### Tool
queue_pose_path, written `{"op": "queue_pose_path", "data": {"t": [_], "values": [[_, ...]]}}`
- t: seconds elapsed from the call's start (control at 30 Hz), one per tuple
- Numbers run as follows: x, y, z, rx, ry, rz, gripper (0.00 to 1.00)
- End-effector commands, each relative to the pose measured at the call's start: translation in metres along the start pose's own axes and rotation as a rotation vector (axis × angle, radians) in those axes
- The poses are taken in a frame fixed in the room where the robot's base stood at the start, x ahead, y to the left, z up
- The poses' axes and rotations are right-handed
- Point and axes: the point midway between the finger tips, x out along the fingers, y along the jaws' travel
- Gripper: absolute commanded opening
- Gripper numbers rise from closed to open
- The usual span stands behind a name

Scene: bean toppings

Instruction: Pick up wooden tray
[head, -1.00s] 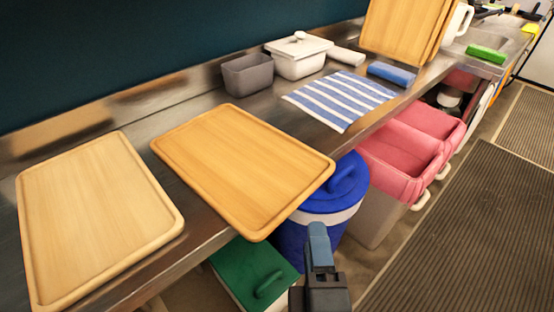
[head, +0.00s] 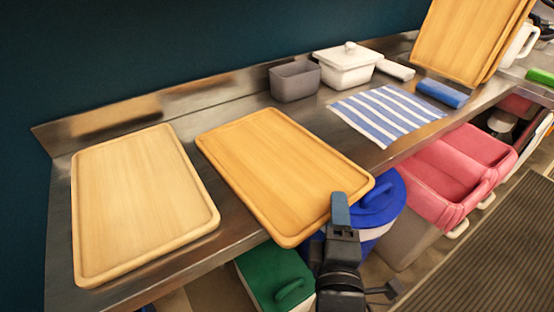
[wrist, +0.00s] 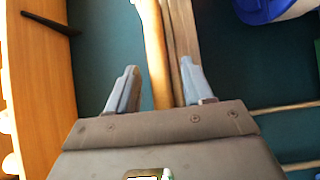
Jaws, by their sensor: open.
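Two wooden trays lie flat on the steel counter in the head view: a paler one (head: 140,205) at left and a more orange one (head: 280,170) right of it, its front corner jutting past the counter edge. My gripper (head: 340,210) is at that tray's front right edge, overlapping it in the picture. In the wrist view my gripper (wrist: 158,85) is open, its two fingers apart. A tan edge strip (wrist: 155,45), seemingly the orange tray's edge, runs between them. Contact cannot be told. In the head view one finger hides the other.
A steel counter (head: 235,235) carries a grey bin (head: 294,82), a white lidded dish (head: 347,70), a striped cloth (head: 388,112) and upright boards (head: 465,40). Below stand a blue cooler (head: 380,205), a green-lidded box (head: 272,275) and pink bins (head: 450,180). The dark mat (head: 480,260) is clear.

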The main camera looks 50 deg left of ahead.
Motion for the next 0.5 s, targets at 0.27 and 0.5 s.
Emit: {"op": "queue_pose_path", "data": {"t": [0.27,0.5], "values": [[-0.0004,0.0000,0.0000,0.001,0.000,0.000,0.31],[-0.0005,-0.0002,0.0000,0.001,0.000,0.000,0.08]]}}
